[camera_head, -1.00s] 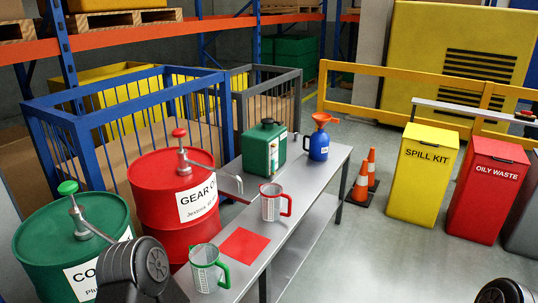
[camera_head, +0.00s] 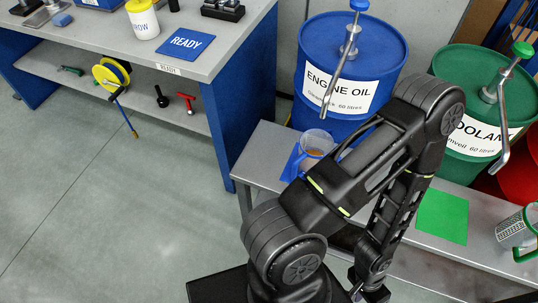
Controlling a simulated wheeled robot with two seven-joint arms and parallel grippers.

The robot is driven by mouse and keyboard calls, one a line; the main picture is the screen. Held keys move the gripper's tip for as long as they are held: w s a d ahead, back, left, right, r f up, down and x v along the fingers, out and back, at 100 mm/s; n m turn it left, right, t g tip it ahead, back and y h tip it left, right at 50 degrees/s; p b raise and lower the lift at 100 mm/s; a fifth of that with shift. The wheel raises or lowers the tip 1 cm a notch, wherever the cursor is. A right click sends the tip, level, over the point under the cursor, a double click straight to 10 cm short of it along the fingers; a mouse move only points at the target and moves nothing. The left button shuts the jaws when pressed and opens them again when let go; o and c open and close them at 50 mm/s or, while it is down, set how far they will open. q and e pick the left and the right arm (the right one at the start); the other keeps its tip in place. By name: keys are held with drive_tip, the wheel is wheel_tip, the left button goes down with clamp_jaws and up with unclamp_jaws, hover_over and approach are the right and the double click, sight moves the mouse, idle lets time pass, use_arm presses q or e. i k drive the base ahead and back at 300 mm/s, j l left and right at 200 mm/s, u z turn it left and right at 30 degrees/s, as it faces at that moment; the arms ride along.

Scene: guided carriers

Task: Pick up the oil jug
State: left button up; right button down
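The oil jug (camera_head: 317,142), a clear measuring jug with some amber liquid in it, stands upright on the grey bench below the spout of the blue ENGINE OIL drum (camera_head: 318,60). My arm partly covers its right side, and its handle is not clear. A blue patch (camera_head: 292,163) shows beside it. The arm in view, which I take as my left, bends down in front of the bench. Its gripper (camera_head: 368,292) is at the bottom edge, well below and right of the jug, not touching it; its fingers are too unclear to judge. My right gripper is out of view.
A grey bench (camera_head: 262,150) runs rightward with a green mat (camera_head: 443,216) and a green-handled jug (camera_head: 515,230). The green COOLANT drum (camera_head: 463,75) stands behind. A blue workbench with a READY mat (camera_head: 186,43) is at the upper left. The floor at left is clear.

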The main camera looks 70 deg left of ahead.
sight(314, 143)
drive_tip(key=u, duration=2)
drive_tip(key=k+l, duration=0.15)
drive_tip(key=l, duration=0.25)
drive_tip(key=k+l, duration=0.1)
drive_tip(key=l, duration=0.35)
drive_tip(key=k+l+u, duration=0.1)
drive_tip(key=l, duration=0.3)
drive_tip(key=k+l, duration=0.2)
drive_tip(key=l, duration=0.25)
drive_tip(key=k+l, duration=0.1)
drive_tip(key=l, duration=0.3)
drive_tip(key=k+l, duration=0.15)
drive_tip(key=l, duration=0.25)
drive_tip(key=u, duration=0.05)
